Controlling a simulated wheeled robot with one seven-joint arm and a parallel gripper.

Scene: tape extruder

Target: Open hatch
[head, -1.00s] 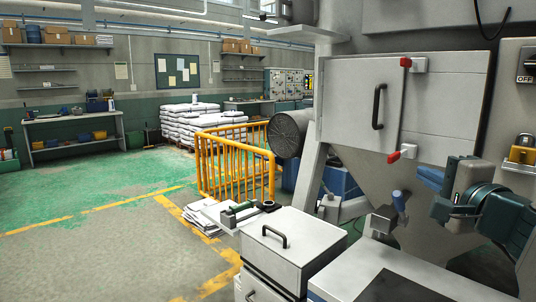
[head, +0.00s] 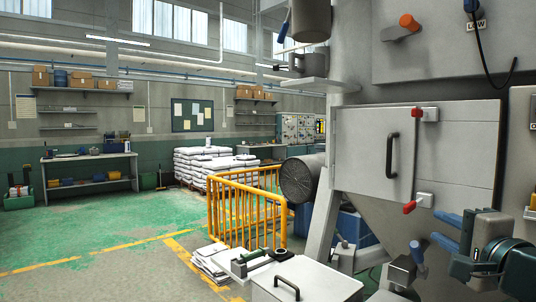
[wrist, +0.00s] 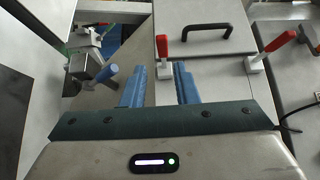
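The hatch (head: 368,152) is a pale grey square door on the machine's sloped body, with a black bar handle (head: 391,152). It lies flat against the machine. Red-tipped latches sit at its right edge, an upper one (head: 417,113) and a lower one (head: 410,207). In the wrist view the black handle (wrist: 222,42) and both red latches (wrist: 162,50) (wrist: 277,41) show ahead of the fingers. My gripper (wrist: 158,82) has blue fingers spread apart with nothing between them. In the head view my gripper (head: 455,232) is at the lower right, below and right of the hatch, apart from it.
Yellow railings (head: 245,212) and a large round grey drum (head: 301,179) stand left of the machine. A grey box lid (head: 305,283) with a black handle is at the bottom. A blue-knobbed lever (head: 416,252) stands left of my gripper. Green floor at the left is open.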

